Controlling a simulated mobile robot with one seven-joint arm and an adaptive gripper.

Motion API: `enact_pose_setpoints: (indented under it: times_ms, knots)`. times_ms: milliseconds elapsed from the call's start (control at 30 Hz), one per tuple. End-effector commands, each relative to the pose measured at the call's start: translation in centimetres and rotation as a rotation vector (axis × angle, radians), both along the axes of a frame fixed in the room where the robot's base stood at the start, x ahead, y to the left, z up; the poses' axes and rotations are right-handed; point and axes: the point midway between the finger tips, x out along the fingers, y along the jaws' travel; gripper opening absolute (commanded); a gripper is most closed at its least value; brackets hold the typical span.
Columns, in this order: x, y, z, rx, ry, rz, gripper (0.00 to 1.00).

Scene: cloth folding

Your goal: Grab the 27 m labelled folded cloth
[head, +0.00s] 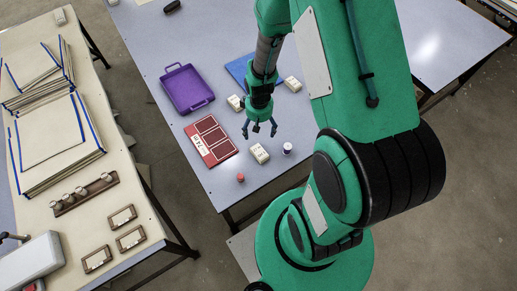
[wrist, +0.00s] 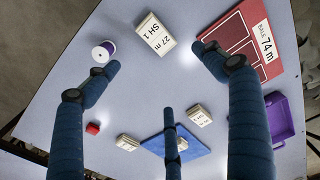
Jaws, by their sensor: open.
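The cream folded cloth labelled 27 m SH 1 (wrist: 155,36) lies on the pale table near the top middle of the wrist view. In the head view it is the small cream bundle (head: 260,154) near the table's front edge, between the red board and the spool. My gripper (head: 260,130) is open and empty above the table, beside the cloth and apart from it. In the wrist view its dark blue fingers (wrist: 163,75) are spread wide, with the cloth beyond their tips.
A white-and-purple spool (wrist: 103,52) stands close to the cloth. The red board marked BALE 74 m (wrist: 243,40) lies on its other side. A red block (wrist: 93,128), other cream bundles (wrist: 198,115), a blue mat (wrist: 186,141) and a purple tray (head: 188,89) lie farther off.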

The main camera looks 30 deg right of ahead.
Motion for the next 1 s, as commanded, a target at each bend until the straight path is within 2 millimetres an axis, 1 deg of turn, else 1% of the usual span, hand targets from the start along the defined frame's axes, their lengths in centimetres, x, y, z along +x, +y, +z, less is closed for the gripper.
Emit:
enact_pose_setpoints:
  times_ms: [33, 100, 200, 333, 633, 767, 867, 1000]
  knots:
    - [-0.6, -0.2, -1.0, 0.003, 0.013, 0.0, 0.83]
    - [-1.1, -0.3, -2.2, 0.006, 0.023, 0.001, 0.83]
    - [-1.5, -0.5, -3.3, 0.008, 0.03, 0.002, 0.83]
    - [-1.7, -0.6, -3.8, 0.009, 0.035, 0.004, 0.83]
    - [-1.7, -0.5, -3.9, 0.009, 0.035, 0.004, 0.83]
    - [-1.8, -0.5, -4.2, 0.01, 0.036, 0.004, 0.83]
    - [-1.8, -0.5, -5.0, 0.01, 0.038, 0.004, 0.83]
    - [-1.8, -0.5, -6.7, 0.01, 0.038, 0.004, 0.83]
